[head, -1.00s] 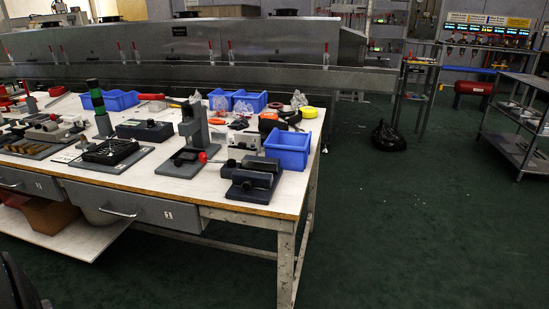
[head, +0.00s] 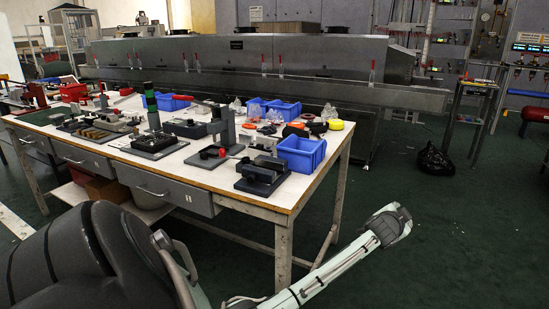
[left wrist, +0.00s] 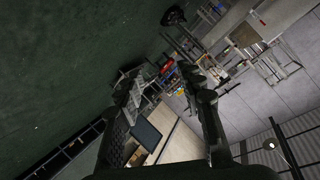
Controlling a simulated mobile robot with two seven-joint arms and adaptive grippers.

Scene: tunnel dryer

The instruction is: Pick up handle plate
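I cannot tell for sure which item is the handle plate. One candidate is a grey plate with a red ball knob and upright post (head: 213,156) on the workbench in the head view. Dark grey fixtures stand beside it, one at the front right corner (head: 262,175) and one to its left (head: 154,142). My left gripper (left wrist: 163,80) shows in the left wrist view, its two fingers apart with nothing seen held between them. My right gripper is not in view.
The white-topped workbench (head: 240,199) has grey drawers at its front. A blue bin (head: 301,152) stands at its right end. A long metal dryer (head: 240,60) runs behind. A black bag (head: 433,162) lies on the green floor, which is open to the right.

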